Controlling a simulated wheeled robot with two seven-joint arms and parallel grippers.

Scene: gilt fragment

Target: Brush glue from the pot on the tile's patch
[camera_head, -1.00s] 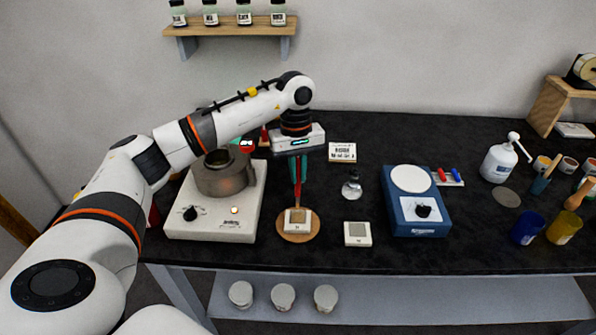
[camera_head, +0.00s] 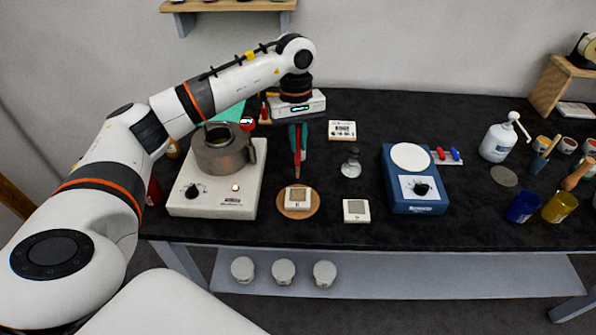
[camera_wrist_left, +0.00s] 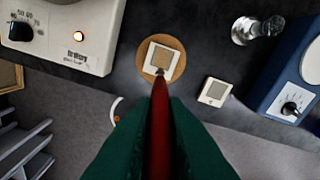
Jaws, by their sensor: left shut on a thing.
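My left gripper (camera_head: 298,135) is shut on a red-handled brush (camera_head: 298,160) and holds it tip down. In the left wrist view the brush (camera_wrist_left: 160,125) points at a white tile (camera_wrist_left: 163,58) with a beige square patch. The tile (camera_head: 297,198) lies on a round wooden disc (camera_head: 313,208). The brush tip is at or just above the tile's near edge in that view; I cannot tell if it touches. A brown metal pot (camera_head: 222,150) stands on the white hot plate (camera_head: 185,207), left of the gripper; its contents are hard to see. My right gripper is not in view.
A second tile (camera_head: 356,211) lies right of the disc. A small glass bottle (camera_head: 351,164) and a blue device with a round white plate (camera_head: 414,195) stand further right. A pump bottle (camera_head: 497,142) and cups stand at far right.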

